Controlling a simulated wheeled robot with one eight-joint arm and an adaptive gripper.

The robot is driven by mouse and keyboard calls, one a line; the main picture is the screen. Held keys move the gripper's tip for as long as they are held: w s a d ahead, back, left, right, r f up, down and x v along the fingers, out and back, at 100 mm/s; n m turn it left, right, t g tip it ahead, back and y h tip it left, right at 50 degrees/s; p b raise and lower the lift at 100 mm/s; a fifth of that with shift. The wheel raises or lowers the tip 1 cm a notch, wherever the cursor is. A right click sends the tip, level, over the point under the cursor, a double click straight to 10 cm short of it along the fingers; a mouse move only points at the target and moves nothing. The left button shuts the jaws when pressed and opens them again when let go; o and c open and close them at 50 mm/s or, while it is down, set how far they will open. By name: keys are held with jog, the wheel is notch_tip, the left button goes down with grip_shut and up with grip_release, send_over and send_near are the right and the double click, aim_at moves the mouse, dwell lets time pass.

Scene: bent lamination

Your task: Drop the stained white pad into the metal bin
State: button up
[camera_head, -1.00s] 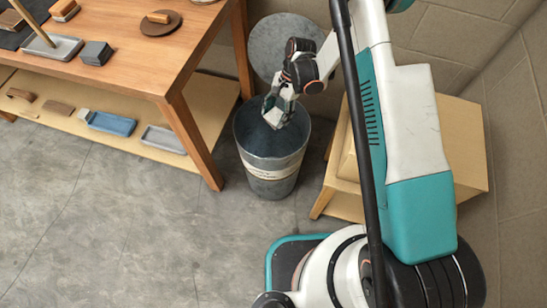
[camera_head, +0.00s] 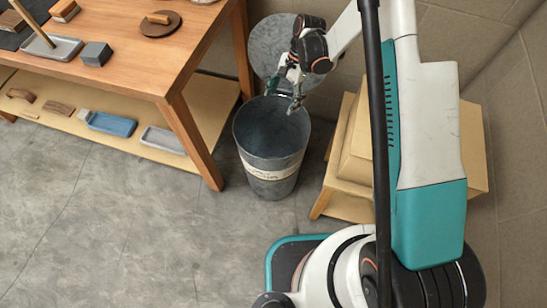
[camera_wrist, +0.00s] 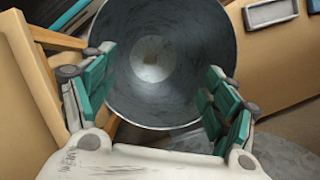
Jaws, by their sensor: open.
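The metal bin (camera_head: 270,178) stands upright on the floor between the wooden table and a tan box. In the wrist view I look down into the bin (camera_wrist: 200,40). A pale round patch with a brownish stain, which looks like the stained white pad (camera_wrist: 152,58), lies at its bottom. In the head view the bin's inside is dark and no pad shows. My gripper (camera_head: 293,98) is above the bin's back right rim. In the wrist view its fingers are spread wide (camera_wrist: 160,62), with nothing held between them.
A round grey metal lid (camera_head: 270,38) stands behind the bin by the wall. The wooden table (camera_head: 150,65), with a lower shelf holding a blue tray (camera_head: 110,124) and a grey tray (camera_head: 163,140), is at left. A tan box (camera_head: 345,195) is close at right. The floor in front is clear.

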jog(key=shift+v, duration=2.55)
jog(key=s+d+r+n+t+h, duration=0.1)
jog(key=s+d+r+n+t, duration=0.2)
jog(key=r, duration=0.8)
jog(key=s+d+r+n+t+h, duration=0.1)
jog(key=s+d+r+t, duration=0.3)
jog(key=r, duration=0.6)
jog(key=s+d+r+n+t, duration=0.1)
jog(key=s+d+r+n, duration=0.1)
jog(key=s, duration=0.6)
jog(key=s+d+r+n+t+h, duration=0.1)
jog(key=s+d+r+n+t, duration=0.1)
jog(key=s, duration=0.7)
notch_tip(320, 180, up, 2)
jog(key=shift+d+r+n+h, duration=0.1)
jog(key=shift+d+n+h, duration=0.2)
jog(key=shift+d+n, duration=0.55)
jog(key=shift+a, duration=0.15)
